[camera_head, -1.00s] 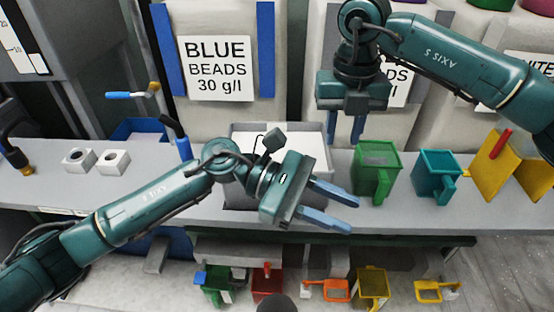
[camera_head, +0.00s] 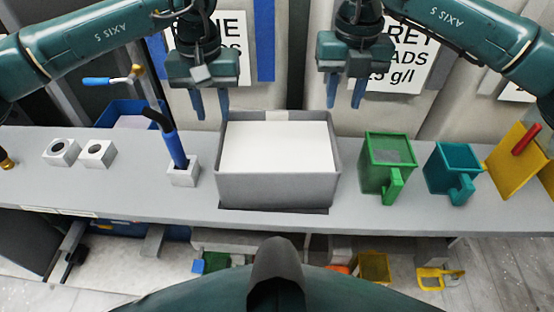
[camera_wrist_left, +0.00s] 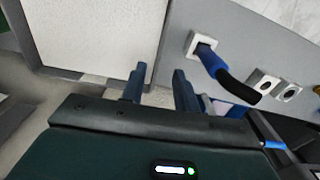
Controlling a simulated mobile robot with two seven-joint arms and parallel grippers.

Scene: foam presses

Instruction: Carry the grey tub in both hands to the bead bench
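The grey tub (camera_head: 278,189) stands upright on the bench (camera_head: 130,190), filled nearly to the rim with white material. My left gripper (camera_head: 211,106) hangs fingers-down by the tub's back left corner, its fingers apart and empty. In the left wrist view, the tub (camera_wrist_left: 161,42) is at upper left, and the left gripper (camera_wrist_left: 158,88) is open near its corner; I cannot tell the height gap. My right gripper (camera_head: 345,94) points down by the back right corner, fingers apart and empty. I cannot make out which bench is the bead bench.
A blue-handled tool in a white holder (camera_head: 184,174) stands close left of the tub, also in the left wrist view (camera_wrist_left: 203,45). A green jug (camera_head: 387,165), a teal jug (camera_head: 450,172) and a yellow object (camera_head: 515,165) stand to the right. Bead containers (camera_head: 290,40) rise behind.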

